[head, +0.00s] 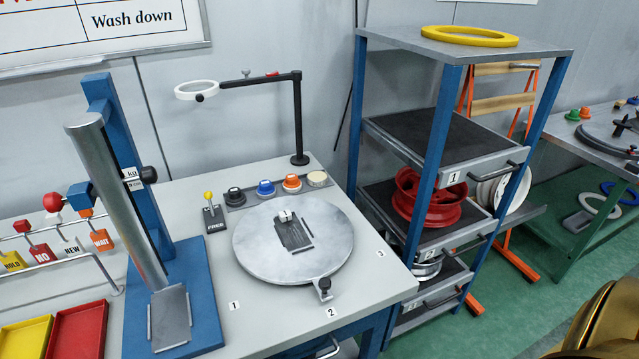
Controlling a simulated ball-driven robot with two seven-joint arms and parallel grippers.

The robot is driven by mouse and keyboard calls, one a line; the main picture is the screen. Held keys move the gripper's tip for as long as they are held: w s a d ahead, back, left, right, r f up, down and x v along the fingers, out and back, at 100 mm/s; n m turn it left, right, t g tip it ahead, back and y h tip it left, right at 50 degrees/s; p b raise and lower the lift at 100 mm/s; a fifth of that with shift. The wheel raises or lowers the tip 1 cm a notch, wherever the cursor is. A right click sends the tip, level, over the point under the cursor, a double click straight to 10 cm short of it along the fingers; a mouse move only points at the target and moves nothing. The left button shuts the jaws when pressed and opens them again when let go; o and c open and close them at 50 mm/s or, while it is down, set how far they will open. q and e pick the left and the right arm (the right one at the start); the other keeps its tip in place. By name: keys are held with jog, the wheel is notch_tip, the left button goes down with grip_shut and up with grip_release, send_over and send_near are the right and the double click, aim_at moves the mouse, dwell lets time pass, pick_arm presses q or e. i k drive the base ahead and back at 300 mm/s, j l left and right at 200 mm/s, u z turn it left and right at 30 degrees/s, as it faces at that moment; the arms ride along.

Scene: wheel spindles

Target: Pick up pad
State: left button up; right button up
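No part is clearly marked as the pad. A dark grey rectangular plate (294,235) lies on the round grey turntable (262,256) on the bench, with a small whitish block (285,215) at its far end. Another dark grey rectangular plate (170,318) lies on the blue base (196,290) of the upright press-like stand at the left, below its tilted metal column. I cannot tell which of the two is the pad. Neither of my grippers shows in the head view.
Coloured knobs (265,188) line the bench behind the turntable. A black-armed magnifier (298,120) rises behind them. Red and yellow trays (78,330) lie at left. A blue-framed rack (440,150) holds a red wheel rim (428,197). Gold curved shapes (606,325) fill the bottom right corner.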

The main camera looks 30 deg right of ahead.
aim_at(266, 190)
jog(key=z, duration=0.7)
